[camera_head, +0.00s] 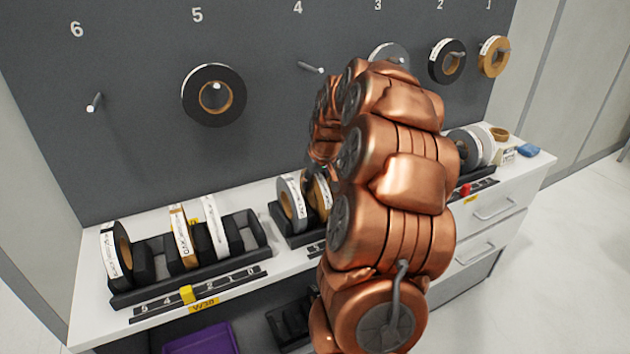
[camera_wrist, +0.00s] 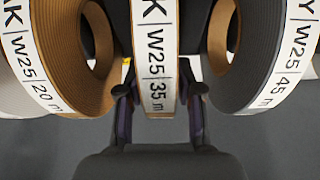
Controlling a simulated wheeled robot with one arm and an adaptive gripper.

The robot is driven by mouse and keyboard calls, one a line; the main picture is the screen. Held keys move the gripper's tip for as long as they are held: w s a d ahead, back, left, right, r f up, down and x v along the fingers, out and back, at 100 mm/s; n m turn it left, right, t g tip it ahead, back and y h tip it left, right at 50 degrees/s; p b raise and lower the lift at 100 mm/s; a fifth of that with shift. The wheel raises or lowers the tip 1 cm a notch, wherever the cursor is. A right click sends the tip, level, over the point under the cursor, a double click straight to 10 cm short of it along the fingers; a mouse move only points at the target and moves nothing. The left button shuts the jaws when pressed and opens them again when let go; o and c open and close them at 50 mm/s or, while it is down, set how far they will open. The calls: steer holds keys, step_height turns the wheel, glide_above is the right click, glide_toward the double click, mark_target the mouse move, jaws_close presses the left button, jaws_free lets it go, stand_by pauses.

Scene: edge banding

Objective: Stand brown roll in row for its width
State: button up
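In the wrist view a tan-brown-edged roll (camera_wrist: 155,60) stands upright, its label reading W25, 35 m. My gripper (camera_wrist: 160,93) has one finger on each side of this roll's near edge. The fingers look apart, with a gap at the right; contact on the left is unclear. A brown roll (camera_wrist: 98,95) labelled W25, 20 m stands to the left, and a grey roll (camera_wrist: 228,88) labelled W25, 45 m to the right. In the head view my copper arm hides the gripper and much of the middle rack (camera_head: 290,235), where parts of upright rolls (camera_head: 291,203) show.
The left rack (camera_head: 260,240), tagged W38, holds several upright rolls and has empty slots. Another rack (camera_head: 485,183) stands at the right with grey rolls. The grey pegboard (camera_head: 140,60) carries rolls on some numbered pegs; pegs 6 and 4 are bare. A purple bin (camera_head: 205,340) sits below.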

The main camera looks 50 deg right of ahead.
steer(key=shift+o, duration=1)
steer(key=shift+r, duration=0.5)
steer(key=b+v, duration=0.2)
steer(key=v, duration=0.9)
steer(key=shift+s+a+r+b, duration=0.1)
steer(key=shift+s+r+b, duration=0.15)
steer(key=shift+b, duration=0.1)
steer(key=s+a+f+n+g+y, duration=0.1)
steer(key=s+a+f, duration=0.1)
steer(key=a, duration=0.7)
steer(key=s+a+f+n+g, duration=0.1)
steer(key=s+a+f, duration=0.15)
steer(key=a, duration=0.55)
steer(key=s+a+f+n+g+y, duration=0.1)
steer(key=s+a, duration=0.1)
steer(key=a, duration=0.7)
steer(key=s+a+f+g, duration=0.1)
steer(key=s+a+f, duration=0.2)
steer(key=s, duration=0.6)
steer(key=s+a+f+g, duration=0.2)
steer(key=s+a+f, duration=0.2)
steer(key=s, duration=0.6)
steer(key=a, duration=0.2)
steer(key=shift+a+f+n+h, duration=0.3)
steer(key=shift+a+f+n, duration=0.05)
steer(key=shift+n, duration=0.05)
steer(key=shift+s, duration=0.15)
